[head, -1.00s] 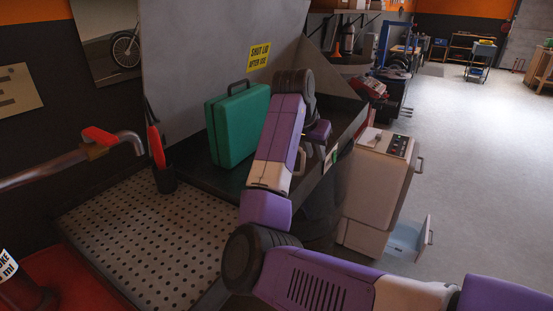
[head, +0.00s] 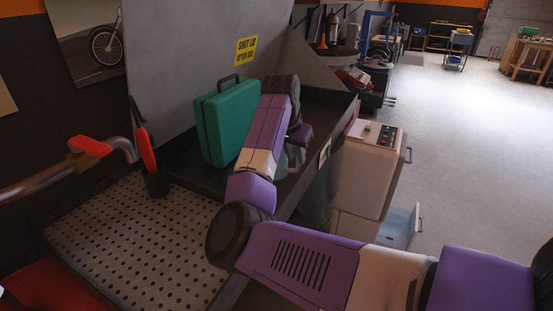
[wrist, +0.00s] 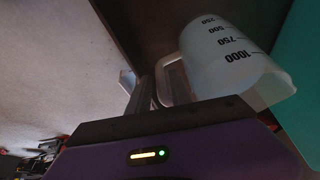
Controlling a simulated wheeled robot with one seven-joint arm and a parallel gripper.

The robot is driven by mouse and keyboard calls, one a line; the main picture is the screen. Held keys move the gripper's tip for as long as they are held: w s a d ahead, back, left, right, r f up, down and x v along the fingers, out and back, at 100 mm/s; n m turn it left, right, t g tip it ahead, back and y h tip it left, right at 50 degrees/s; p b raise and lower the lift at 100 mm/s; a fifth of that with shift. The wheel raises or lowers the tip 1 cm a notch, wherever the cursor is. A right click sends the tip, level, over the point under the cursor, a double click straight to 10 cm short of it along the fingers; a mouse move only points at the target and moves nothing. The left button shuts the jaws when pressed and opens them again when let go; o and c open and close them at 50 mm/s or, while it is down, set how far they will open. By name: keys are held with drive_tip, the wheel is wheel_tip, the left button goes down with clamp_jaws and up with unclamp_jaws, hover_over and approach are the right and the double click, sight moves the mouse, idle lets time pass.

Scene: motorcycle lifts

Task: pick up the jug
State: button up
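The jug (wrist: 232,58) is a translucent white measuring jug with black graduation marks, at the upper right of the wrist view. Its looped handle (wrist: 174,80) faces my gripper. My gripper (wrist: 145,88) shows as grey fingers just left of the handle, close to it. I cannot tell whether a finger is inside the handle loop or touching it, nor how far apart the fingers are. In the head view my arm covers the gripper and nearly all of the jug.
A green case (head: 226,122) stands beside my arm in the dark, open-lidded basin. A perforated tray (head: 135,240) with a red-handled tool in a black cup (head: 155,185) lies left.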

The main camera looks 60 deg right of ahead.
sight(297, 160)
drive_tip(key=shift+x, duration=1.85)
clamp_jaws()
drive_tip(key=shift+r, duration=0.15)
